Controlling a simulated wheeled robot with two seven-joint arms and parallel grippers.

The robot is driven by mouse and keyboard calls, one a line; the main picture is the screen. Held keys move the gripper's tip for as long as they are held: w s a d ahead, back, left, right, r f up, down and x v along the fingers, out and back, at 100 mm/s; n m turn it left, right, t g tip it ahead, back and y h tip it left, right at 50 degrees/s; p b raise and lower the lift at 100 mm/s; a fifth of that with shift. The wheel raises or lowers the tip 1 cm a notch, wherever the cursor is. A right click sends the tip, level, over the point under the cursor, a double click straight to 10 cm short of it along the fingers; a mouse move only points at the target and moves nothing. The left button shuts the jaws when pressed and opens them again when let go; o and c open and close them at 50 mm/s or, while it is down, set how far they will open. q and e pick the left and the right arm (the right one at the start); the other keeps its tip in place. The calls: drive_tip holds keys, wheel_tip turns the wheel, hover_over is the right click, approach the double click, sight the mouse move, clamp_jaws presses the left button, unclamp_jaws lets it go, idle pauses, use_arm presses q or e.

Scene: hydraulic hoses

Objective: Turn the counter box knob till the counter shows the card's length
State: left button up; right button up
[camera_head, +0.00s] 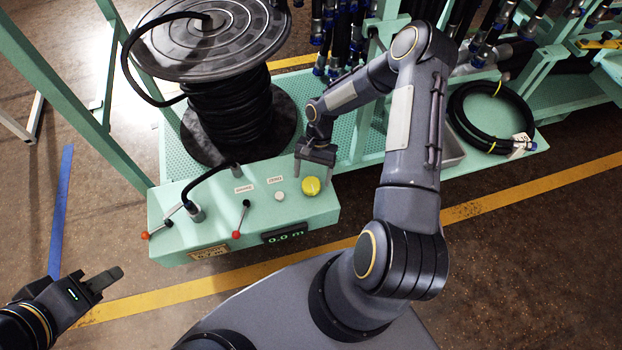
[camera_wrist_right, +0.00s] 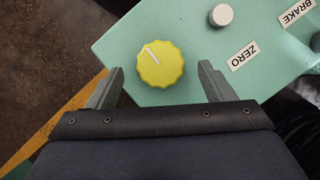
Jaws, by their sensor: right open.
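The yellow counter knob (camera_head: 311,186) sits on top of the green counter box (camera_head: 160,213), at its right end. The counter display (camera_head: 285,236) on the box's front reads 0.0 m. My right gripper (camera_head: 314,170) is open above the knob. In the right wrist view the knob (camera_wrist_right: 160,65) lies between the two spread fingertips, with a gap on both sides; its white mark points to the upper left. A tan card (camera_head: 209,252) is on the box's front, its writing too small to read. My left gripper (camera_head: 104,280) is at lower left, away from the box; its opening is unclear.
A white ZERO button (camera_head: 280,196) and red-tipped levers (camera_head: 241,219) stand on the box. A reel of black hose (camera_head: 228,115) is behind it. A coiled hose with a white tag (camera_head: 520,143) lies on the rack at right. The floor in front is clear.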

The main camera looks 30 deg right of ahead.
sight(311, 184)
drive_tip(key=shift+x, duration=1.4)
drive_tip(key=c, duration=1)
drive_tip(key=shift+o, duration=0.2)
drive_tip(key=n+h+b, duration=0.1)
drive_tip(key=n+b, duration=0.1)
drive_tip(key=n, duration=0.1)
drive_tip(key=shift+w+f+n+g, duration=0.1)
drive_tip(key=shift+n+g, duration=0.2)
drive_tip(key=shift+a+n+h+b, duration=0.1)
drive_tip(key=shift+n+h+b, duration=0.3)
drive_tip(key=shift+n, duration=0.4)
drive_tip(key=shift+w+n+g+h+b, duration=0.1)
drive_tip(key=shift+n+g+h+b, duration=0.35)
drive_tip(key=shift+n, duration=1.25)
drive_tip(key=shift+w+a+n+t+h+b, duration=0.15)
drive_tip(key=shift+n+h+b, duration=0.35)
drive_tip(key=shift+n, duration=0.7)
drive_tip(key=shift+s+d+n+t+h+b, duration=0.1)
drive_tip(key=shift+n+h+b, duration=0.2)
drive_tip(key=shift+n+h, duration=0.65)
